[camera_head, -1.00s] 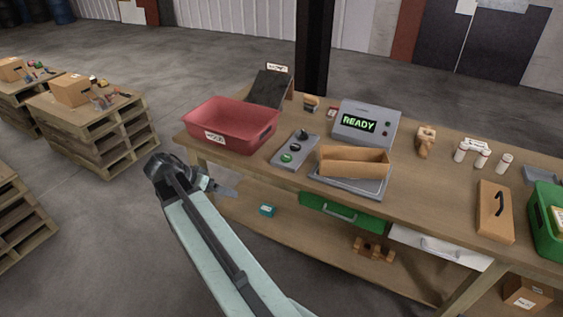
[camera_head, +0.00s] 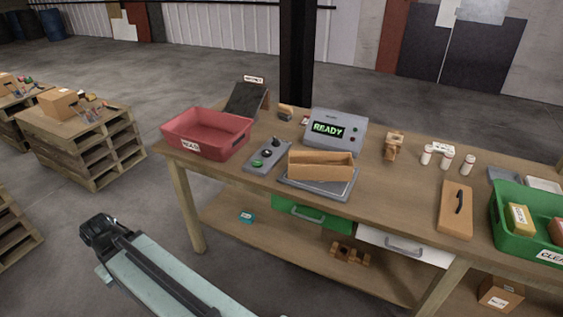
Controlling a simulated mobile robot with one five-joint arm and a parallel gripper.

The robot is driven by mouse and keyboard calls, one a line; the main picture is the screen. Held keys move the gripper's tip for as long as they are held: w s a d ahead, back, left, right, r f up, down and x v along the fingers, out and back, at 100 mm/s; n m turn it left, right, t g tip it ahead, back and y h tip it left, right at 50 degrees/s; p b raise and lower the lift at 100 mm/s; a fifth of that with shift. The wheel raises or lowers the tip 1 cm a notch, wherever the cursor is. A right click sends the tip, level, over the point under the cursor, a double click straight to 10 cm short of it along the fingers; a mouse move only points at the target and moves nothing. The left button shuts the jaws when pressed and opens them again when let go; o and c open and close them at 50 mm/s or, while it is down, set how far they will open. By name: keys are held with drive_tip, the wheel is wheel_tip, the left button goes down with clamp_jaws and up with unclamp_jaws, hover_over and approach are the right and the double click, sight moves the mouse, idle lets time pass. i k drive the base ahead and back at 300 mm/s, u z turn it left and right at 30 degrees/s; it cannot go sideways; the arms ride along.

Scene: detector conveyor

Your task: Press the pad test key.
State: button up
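A grey control box (camera_head: 267,155) lies on the bench with a green button (camera_head: 257,163) and dark knobs on its top. Behind it and to its right stands a grey detector unit (camera_head: 348,117) with a screen reading READY and small round buttons at its right side. A grey pad (camera_head: 341,188) in front of the unit bears an open, empty-looking cardboard box (camera_head: 321,167). I cannot tell which button is the pad test key. My arm shows at the lower left, in front of the bench and apart from it. My gripper's fingers are not visible.
A red HOLD bin (camera_head: 207,153) is left of the control box. A wooden block with a black handle (camera_head: 456,212), white bottles (camera_head: 446,159) and a green bin (camera_head: 508,237) are to the right. A dark post (camera_head: 296,55) rises behind the bench. Pallets stand at left.

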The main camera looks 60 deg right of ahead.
sight(257, 163)
drive_tip(key=z, duration=0.05)
drive_tip(key=k, duration=0.1)
drive_tip(key=z, duration=3.4)
drive_tip(key=k, duration=1.4)
drive_tip(key=u, duration=1.3)
drive_tip(key=i, duration=1)
